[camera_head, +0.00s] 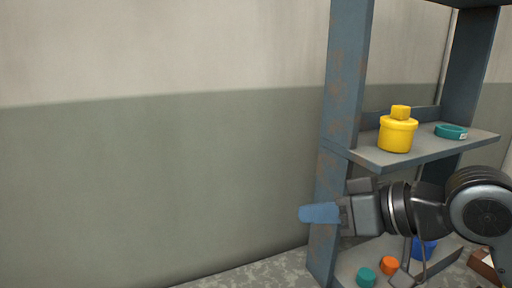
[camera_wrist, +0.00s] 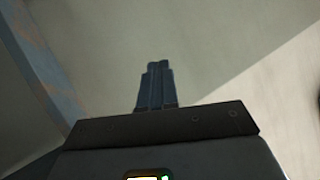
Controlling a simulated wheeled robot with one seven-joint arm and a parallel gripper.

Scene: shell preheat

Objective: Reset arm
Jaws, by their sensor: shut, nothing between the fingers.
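My gripper (camera_head: 320,213) extends to the left in the head view, in front of the blue post of a shelf rack (camera_head: 342,80). Its blue fingers are together, with nothing between them. In the wrist view the closed fingers (camera_wrist: 157,68) point toward the bare wall, and no object is near them. My arm reaches in from the right of the head view and hides part of the rack's lower section.
Below are a teal item (camera_head: 366,277), an orange item (camera_head: 390,265) and a blue item (camera_head: 424,250). A brown box (camera_head: 483,266) is at lower right. Left of the rack is clear.

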